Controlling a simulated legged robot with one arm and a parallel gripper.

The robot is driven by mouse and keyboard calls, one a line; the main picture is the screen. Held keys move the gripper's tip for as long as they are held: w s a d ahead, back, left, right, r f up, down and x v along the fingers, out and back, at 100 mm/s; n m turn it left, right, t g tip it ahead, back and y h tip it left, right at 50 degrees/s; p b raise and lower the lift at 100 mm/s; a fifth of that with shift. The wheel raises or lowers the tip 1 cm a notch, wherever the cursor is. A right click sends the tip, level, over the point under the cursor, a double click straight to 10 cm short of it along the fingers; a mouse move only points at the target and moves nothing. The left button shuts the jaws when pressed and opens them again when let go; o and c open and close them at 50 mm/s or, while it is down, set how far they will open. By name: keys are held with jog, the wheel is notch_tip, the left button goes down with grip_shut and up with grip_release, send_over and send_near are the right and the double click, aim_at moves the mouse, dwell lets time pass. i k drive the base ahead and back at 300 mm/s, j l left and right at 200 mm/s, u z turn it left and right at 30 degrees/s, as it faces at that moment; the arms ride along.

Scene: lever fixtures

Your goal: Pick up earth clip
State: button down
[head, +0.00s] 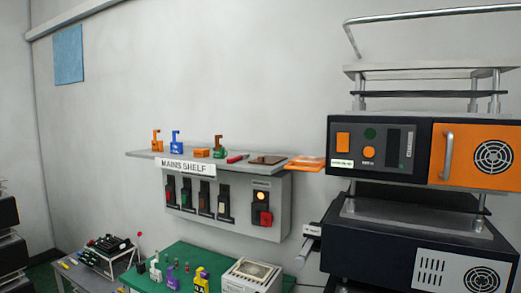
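The mains shelf (228,163) is a grey wall ledge in the middle of the head view, with a "MAINS SHELF" label at its front. A small green item with an orange-brown upright part (219,147) stands on it right of centre. It may be the earth clip, but it is too small to tell for sure. An orange clip-like item (157,141) and a blue one (176,142) stand upright at the shelf's left. I do not see my gripper in the head view.
An orange block (202,153), a red item (236,158), a brown flat item (267,160) and an orange flat item (305,163) share the shelf. A switch panel (228,205) hangs below. A green table (185,254) holds several small items. A tall dark machine (380,155) stands right.

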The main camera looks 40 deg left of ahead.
aim_at(219, 151)
jog(key=u, duration=1.8)
